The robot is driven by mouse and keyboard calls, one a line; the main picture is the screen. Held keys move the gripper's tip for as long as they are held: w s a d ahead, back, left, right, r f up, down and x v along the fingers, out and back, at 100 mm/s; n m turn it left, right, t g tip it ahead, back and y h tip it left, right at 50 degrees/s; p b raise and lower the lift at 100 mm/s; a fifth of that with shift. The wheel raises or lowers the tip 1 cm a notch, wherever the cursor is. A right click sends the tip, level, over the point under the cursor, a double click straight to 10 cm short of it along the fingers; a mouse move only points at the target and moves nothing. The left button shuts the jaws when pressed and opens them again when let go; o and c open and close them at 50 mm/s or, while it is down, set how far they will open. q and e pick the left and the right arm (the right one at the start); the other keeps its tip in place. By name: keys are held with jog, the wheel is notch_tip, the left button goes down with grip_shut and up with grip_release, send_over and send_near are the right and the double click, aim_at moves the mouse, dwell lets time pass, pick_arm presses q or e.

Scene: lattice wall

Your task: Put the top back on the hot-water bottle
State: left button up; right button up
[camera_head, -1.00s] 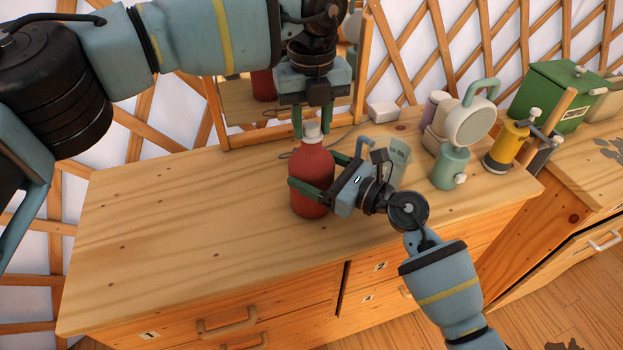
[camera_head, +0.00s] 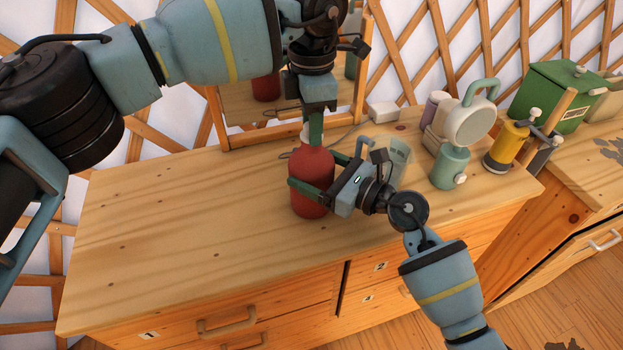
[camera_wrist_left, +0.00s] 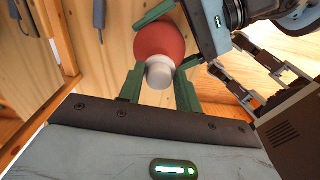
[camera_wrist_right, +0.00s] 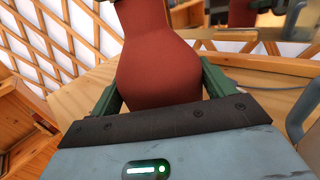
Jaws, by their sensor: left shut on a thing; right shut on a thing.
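The red hot-water bottle (camera_head: 312,172) stands upright on the wooden dresser top. My right gripper (camera_head: 312,190) is shut around its body from the right; in the right wrist view the red body (camera_wrist_right: 165,65) fills the space between the fingers. My left gripper (camera_head: 313,135) points down above the neck, shut on the white top (camera_wrist_left: 160,72). In the left wrist view the top sits between the two green fingertips, over the red bottle (camera_wrist_left: 158,42). In the head view the left fingers mostly hide the top. Whether the top is seated on the neck I cannot tell.
A framed mirror (camera_head: 236,108) stands behind the bottle. To the right are a pale green lamp-like thing (camera_head: 452,165), a yellow cylinder (camera_head: 507,146) and a green box (camera_head: 556,92). A cable lies behind. The dresser's left half (camera_head: 170,220) is clear.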

pick_arm(q)
jog(key=m, duration=0.7)
jog(key=shift+m, duration=0.4)
jog(key=m, duration=0.7)
jog(key=shift+a, duration=0.1)
jog(key=o, duration=1.1)
jog(key=shift+o, duration=0.2)
notch_tip(320, 180, up, 12)
pick_arm(e)
jog(key=o, duration=1.8)
